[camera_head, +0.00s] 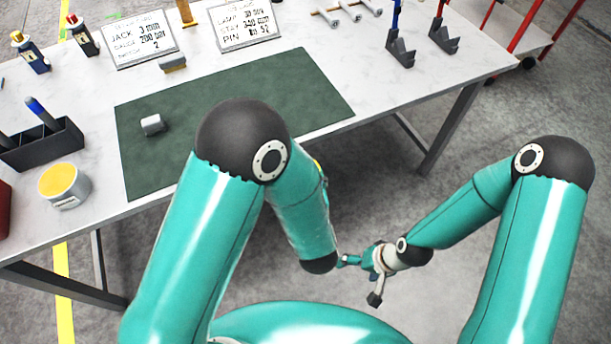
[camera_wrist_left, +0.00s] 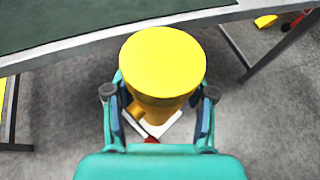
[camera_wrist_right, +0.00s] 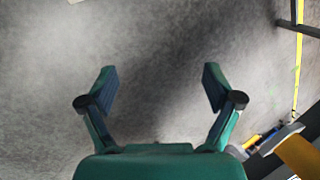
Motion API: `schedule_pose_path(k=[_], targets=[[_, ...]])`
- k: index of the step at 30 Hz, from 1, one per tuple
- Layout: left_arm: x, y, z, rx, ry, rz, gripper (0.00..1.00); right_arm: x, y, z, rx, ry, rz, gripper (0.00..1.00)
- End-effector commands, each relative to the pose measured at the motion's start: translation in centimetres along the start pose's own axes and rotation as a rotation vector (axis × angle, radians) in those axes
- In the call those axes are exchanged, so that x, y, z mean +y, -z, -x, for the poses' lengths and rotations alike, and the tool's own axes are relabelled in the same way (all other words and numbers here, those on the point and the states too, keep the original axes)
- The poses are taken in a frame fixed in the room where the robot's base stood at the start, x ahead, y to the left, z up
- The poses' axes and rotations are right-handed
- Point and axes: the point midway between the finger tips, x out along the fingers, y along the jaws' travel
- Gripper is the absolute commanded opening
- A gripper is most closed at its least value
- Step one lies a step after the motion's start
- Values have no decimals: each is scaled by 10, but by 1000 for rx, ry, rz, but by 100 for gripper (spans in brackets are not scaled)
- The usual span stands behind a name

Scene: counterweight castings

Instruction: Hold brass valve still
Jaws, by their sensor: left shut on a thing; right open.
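The brass valve (camera_wrist_left: 163,62) is a yellow, round-topped body with a short side stub, seen from above in the left wrist view. My left gripper (camera_wrist_left: 160,100) is shut on it, one finger on each side. The valve is in front of the table edge, above the floor. In the head view my left arm hides the left gripper and nearly all of the valve. My right gripper (camera_head: 358,280) is open and empty over the floor, right of my left arm. In the right wrist view its fingers (camera_wrist_right: 160,80) are wide apart with only floor between them.
The table (camera_head: 95,100) bears a green mat (camera_head: 200,160) with a small grey metal piece (camera_head: 152,125). A dark pen holder (camera_head: 40,145), a yellow-topped tin (camera_head: 68,195) and two text cards (camera_head: 140,38) stand around it. A red trolley (camera_head: 515,40) stands at the upper right.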

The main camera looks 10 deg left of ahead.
Motion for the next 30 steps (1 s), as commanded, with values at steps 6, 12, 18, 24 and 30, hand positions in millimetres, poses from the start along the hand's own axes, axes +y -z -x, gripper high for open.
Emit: schedule_pose_path(k=[6, 12, 18, 24, 30], targets=[[0, -2, 0, -4, 1, 2, 0, 16, -20, 8, 41, -25, 6, 90], [0, -2, 0, -4, 1, 2, 0, 18, -22, 9, 47, -30, 10, 90], [1, -4, 0, -9, -6, 6, 0, 18, -22, 9, 47, -29, 10, 90], [41, -14, -10, -13, -165, 76, 0, 18, -22, 9, 47, -29, 10, 90], [112, -24, -12, -12, -459, 197, 0, 18, -22, 9, 47, -29, 10, 90]])
